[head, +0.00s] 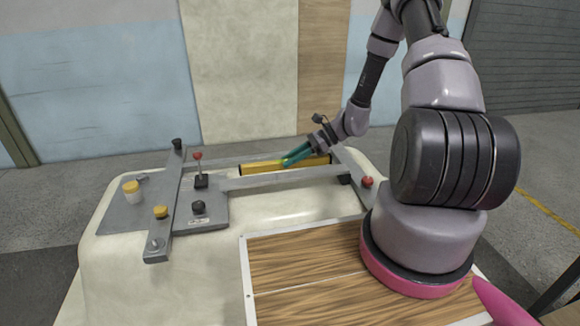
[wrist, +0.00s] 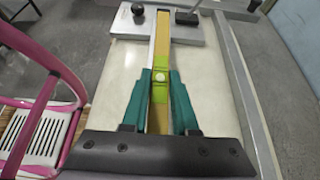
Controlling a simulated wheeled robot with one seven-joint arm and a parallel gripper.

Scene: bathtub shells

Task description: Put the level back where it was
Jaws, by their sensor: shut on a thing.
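The level is a long yellow bar with a green vial section; it shows in the head view (head: 258,168) and in the wrist view (wrist: 178,38). In the head view it lies lengthwise between the rear and front rails of a grey metal frame (head: 270,180) on a pale bathtub shell. My gripper (head: 288,161) has green fingers and reaches it from the right. In the wrist view my gripper (wrist: 160,80) is shut on the level, one finger on each long side, near the green section. I cannot tell whether the level touches the shell.
A red knob (head: 367,182) sits at the frame's right end. A wood-grain board (head: 300,270) is in front.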

